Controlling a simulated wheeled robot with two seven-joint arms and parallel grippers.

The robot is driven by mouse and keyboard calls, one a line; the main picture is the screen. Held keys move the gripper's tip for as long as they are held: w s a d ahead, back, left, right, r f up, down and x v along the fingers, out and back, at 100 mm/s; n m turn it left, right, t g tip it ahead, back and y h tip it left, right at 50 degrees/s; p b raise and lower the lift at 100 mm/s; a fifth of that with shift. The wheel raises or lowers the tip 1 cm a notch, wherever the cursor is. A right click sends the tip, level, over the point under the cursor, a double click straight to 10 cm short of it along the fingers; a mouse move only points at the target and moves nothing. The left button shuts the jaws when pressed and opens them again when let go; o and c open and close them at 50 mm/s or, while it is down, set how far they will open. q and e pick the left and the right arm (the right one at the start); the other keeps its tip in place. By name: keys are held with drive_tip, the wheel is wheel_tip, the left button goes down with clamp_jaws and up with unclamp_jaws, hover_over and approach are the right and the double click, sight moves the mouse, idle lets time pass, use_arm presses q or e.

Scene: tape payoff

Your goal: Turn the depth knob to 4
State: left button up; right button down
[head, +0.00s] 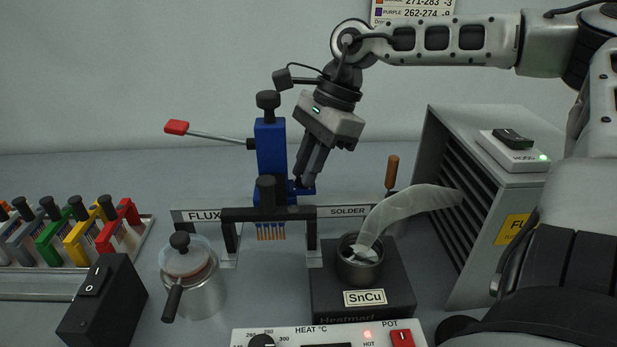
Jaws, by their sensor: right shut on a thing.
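A blue dipping fixture (271,145) stands upright in the middle, with a black knob (268,100) on top and a red-tipped lever (176,127) to its left. My right gripper (303,181) reaches down from the upper right. A comb of copper-coloured pins (271,232) hangs below the fixture. My left gripper is not in view.
A flux pot (204,296) with a lid stands front left of the fixture, and a solder pot (360,270) front right. A fume extractor (512,170) stands at the right. A rack of coloured clamps (40,285) and a black switch box (118,310) are at the left.

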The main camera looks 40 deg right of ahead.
use_arm(q)
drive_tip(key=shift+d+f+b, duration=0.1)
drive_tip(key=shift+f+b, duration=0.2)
drive_tip(key=shift+b, duration=0.3)
use_arm(e)
drive_tip(key=shift+w+n+g, duration=0.15)
drive_tip(key=shift+n+g, duration=0.25)
drive_tip(key=shift+n, duration=0.9)
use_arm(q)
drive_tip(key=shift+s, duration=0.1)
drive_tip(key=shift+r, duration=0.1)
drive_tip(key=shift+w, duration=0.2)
use_arm(e)
drive_tip(key=c, duration=1.4)
unclamp_jaws()
drive_tip(key=shift+o, duration=0.2)
drive_tip(key=shift+r, duration=0.1)
